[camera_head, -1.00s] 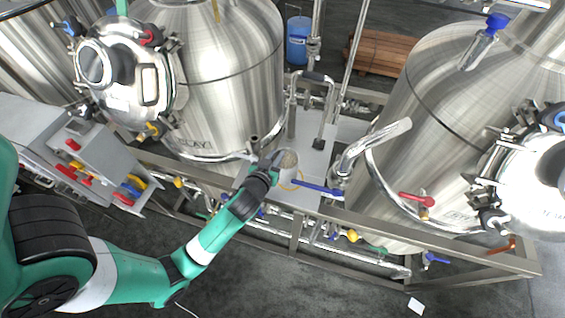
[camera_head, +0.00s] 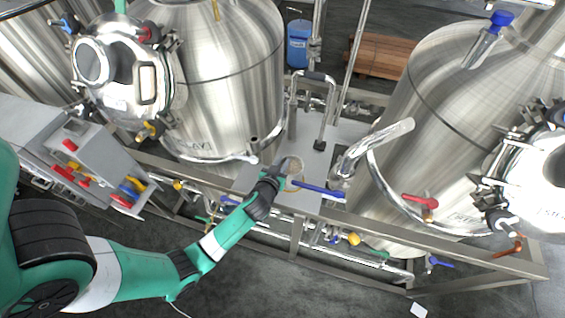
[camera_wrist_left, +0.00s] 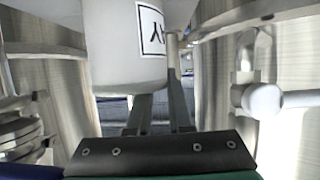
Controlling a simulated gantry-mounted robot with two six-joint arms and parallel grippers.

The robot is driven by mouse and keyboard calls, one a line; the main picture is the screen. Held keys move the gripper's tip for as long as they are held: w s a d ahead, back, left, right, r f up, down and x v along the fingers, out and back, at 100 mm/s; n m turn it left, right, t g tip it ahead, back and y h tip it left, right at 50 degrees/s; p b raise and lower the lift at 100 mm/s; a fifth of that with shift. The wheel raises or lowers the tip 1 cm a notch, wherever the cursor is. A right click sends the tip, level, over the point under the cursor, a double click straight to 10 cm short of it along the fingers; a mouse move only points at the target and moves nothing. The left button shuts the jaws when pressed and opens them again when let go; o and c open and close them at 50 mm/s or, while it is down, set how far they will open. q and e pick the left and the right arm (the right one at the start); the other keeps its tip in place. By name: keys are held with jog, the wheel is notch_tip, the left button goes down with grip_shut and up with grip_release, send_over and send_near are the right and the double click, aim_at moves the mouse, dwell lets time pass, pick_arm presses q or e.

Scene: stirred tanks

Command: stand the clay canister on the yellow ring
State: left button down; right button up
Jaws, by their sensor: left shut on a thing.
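The clay canister (camera_head: 291,166) is a pale cylinder with a light brown top in the head view, above the grey plate between the two large tanks. In the left wrist view the white canister (camera_wrist_left: 122,55) fills the upper middle, with part of its black-framed label showing. My left gripper (camera_head: 278,174) is shut on the canister from its near left side; its fingers (camera_wrist_left: 155,112) show below it in the wrist view. A little of the yellow ring (camera_head: 293,186) shows at the canister's base; the rest is hidden. I cannot tell whether the base touches the plate.
The grey plate (camera_head: 308,155) carries a bent-handled metal fitting (camera_head: 320,120). A blue lever (camera_head: 318,189) and a thick steel pipe (camera_head: 365,147) are close on the right. Steel tanks (camera_head: 220,90) stand on both sides. A steel rail runs along the front.

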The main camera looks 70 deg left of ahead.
pick_arm(q)
jog(key=c, duration=0.8)
grip_release()
jog(key=shift+s+d+r, duration=0.1)
jog(key=shift+r, duration=0.05)
jog(key=v, duration=1.1)
jog(key=shift+s+d+r, duration=0.1)
jog(key=shift+s+d, duration=0.15)
